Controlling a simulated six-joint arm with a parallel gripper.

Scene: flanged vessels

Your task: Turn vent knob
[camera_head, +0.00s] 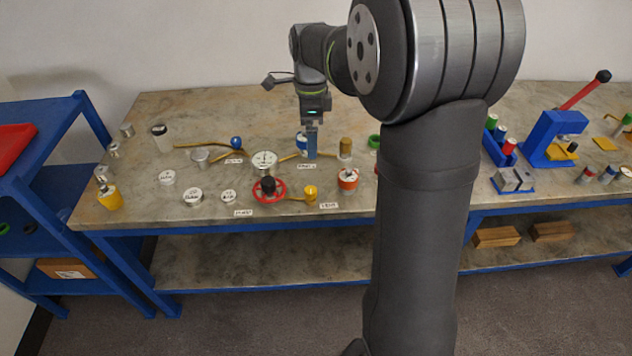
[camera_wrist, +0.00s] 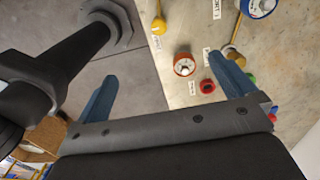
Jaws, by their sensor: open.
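A yellow knob (camera_head: 310,192) stands on a short brass pipe near the front of the bench. A small label (camera_head: 328,205) lies beside it; I cannot read it surely, so whether this is the vent knob is not certain. The yellow knob also shows at the top of the wrist view (camera_wrist: 158,26). My gripper (camera_head: 311,155) is above the bench behind the yellow knob, in front of a blue-topped fitting (camera_head: 301,141). In the wrist view its blue fingers (camera_wrist: 165,88) are wide apart with nothing between them. The gripper is clear of the yellow knob.
A pressure gauge (camera_head: 264,160) and a brass cylinder (camera_head: 345,148) stand behind. My arm hides part of the bench.

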